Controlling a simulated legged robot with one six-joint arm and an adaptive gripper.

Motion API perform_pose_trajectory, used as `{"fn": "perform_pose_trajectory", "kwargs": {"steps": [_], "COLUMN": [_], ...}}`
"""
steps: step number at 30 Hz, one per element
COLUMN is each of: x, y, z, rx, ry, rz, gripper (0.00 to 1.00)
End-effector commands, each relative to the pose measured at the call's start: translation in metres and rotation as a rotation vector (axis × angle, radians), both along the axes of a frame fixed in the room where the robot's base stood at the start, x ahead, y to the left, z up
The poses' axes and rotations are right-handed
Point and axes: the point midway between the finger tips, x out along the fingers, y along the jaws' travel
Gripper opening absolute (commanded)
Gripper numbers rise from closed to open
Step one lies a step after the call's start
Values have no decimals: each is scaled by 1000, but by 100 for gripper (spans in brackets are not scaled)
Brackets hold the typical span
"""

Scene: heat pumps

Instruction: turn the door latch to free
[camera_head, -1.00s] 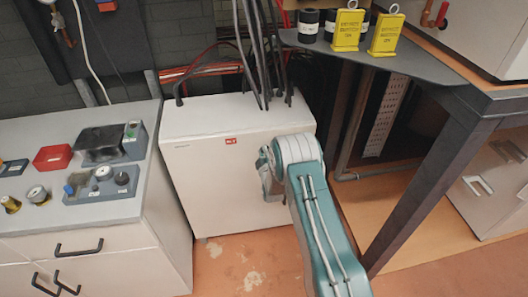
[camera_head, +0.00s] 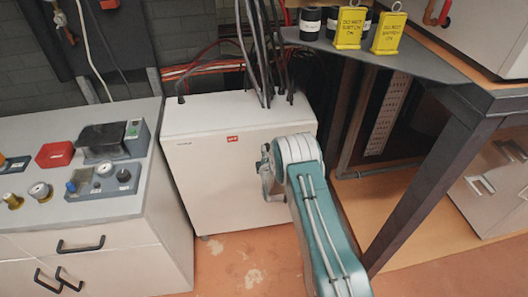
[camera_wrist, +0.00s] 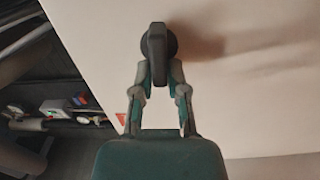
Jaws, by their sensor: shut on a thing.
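The door latch (camera_wrist: 157,43) is a dark knob with a raised grip bar on the pale cabinet door, at the top middle of the wrist view. Its bar stands about upright in that picture. My gripper (camera_wrist: 160,72) is shut on the latch, one finger on each side of the bar. In the head view the white cabinet (camera_head: 215,180) stands in the middle, with a small red label on its front. My arm reaches to its right side there, and the latch and fingertips are hidden behind the arm.
A counter (camera_head: 30,220) with switch boxes and drawer handles stands at the left. Dark cables (camera_head: 262,50) rise from the cabinet's top. A dark table (camera_head: 400,68) with yellow tags (camera_head: 350,27) is at the right. Stained orange floor lies in front.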

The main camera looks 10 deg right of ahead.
Motion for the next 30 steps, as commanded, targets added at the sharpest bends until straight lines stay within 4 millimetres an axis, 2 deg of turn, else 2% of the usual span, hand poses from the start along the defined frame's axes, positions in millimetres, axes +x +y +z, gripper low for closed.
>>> {"fn": "perform_pose_trajectory", "kwargs": {"steps": [13,14,15,16,26,30], "x": [-1,-1,-1,-1,-2,-9], "y": [5,5,5,5,1,1], "z": [-4,-4,-4,-4,-2,-2], "rx": [-12,-12,-12,-12,-9,-9], "ry": [10,11,11,10,4,6], "rz": [10,11,11,10,3,3], "gripper": [0,32,50,53,53,53]}}
